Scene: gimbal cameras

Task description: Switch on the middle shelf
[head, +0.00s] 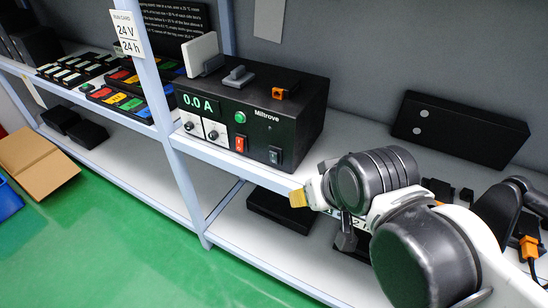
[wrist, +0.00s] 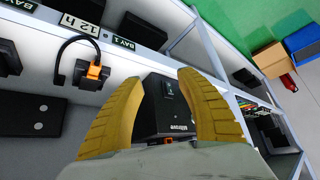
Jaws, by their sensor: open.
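The black Miltrove power unit (head: 260,100) stands on the shelf (head: 350,150) in the head view. Its display reads 0.0 A. Its front has a green round button (head: 240,117), two knobs, a red switch (head: 240,143) and a dark switch (head: 275,155). I cannot tell the switch positions for certain. My gripper (head: 298,198) is in front of and below the unit's right side, apart from it; only a yellow fingertip shows there. In the wrist view my gripper (wrist: 160,88) is open and empty, with the unit (wrist: 165,105) beyond and between its yellow fingers.
A white shelf post (head: 160,100) stands left of the unit. Trays of coloured blocks (head: 130,95) lie further left. A black box (head: 458,130) lies at the right. A lower shelf holds a dark box (head: 280,210). An open cardboard box (head: 38,165) is on the green floor.

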